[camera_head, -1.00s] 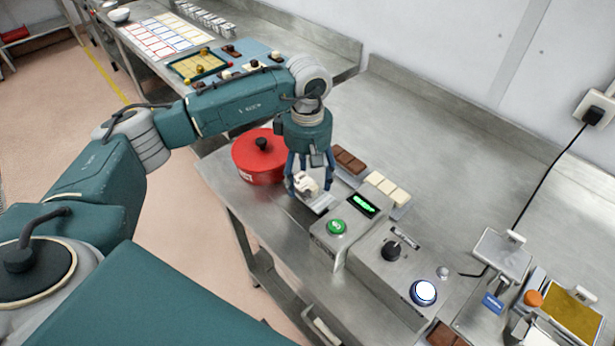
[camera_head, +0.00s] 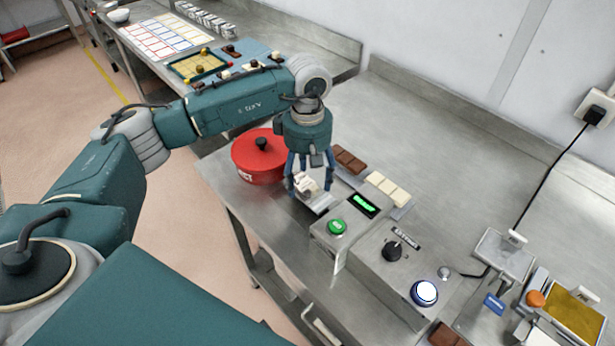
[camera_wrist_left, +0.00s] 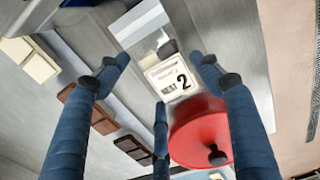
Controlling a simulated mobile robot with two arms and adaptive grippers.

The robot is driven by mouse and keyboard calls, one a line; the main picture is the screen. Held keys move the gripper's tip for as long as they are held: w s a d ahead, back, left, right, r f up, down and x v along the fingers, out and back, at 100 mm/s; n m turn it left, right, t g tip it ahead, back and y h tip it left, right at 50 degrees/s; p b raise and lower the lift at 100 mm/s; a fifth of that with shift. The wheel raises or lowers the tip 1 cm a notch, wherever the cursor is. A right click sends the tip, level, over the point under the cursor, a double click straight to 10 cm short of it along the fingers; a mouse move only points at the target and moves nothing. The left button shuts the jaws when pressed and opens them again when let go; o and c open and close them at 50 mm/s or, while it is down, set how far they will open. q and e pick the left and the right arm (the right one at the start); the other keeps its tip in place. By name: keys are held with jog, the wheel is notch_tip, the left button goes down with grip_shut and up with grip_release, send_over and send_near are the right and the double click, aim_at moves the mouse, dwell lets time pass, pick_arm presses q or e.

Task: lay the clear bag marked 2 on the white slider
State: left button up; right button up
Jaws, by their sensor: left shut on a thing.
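The clear bag marked 2 (camera_wrist_left: 172,78) shows its white label with a black 2 in the left wrist view; dark content shows beside the label. In the head view the bag (camera_head: 307,184) is a small pale patch among the fingers. My left gripper (camera_head: 312,187) is shut on it, with its fingers around the label, pointing down in front of the grey control box. A pale flat plate (camera_head: 323,204), which looks like the white slider, lies just below the fingers beside the box. Whether the bag touches it is unclear. My right gripper is out of view.
A red lidded pot (camera_head: 259,158) stands close left of the gripper. Brown chocolate bars (camera_head: 349,160) and a white bar (camera_head: 387,187) lie behind. The control box (camera_head: 378,255) has a green button and dial. The steel table's back right is clear.

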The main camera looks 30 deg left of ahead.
pick_arm(q)
jog(key=shift+f+b, duration=0.1)
jog(key=shift+b, duration=0.25)
dwell(0.6)
jog(key=o, duration=1.3)
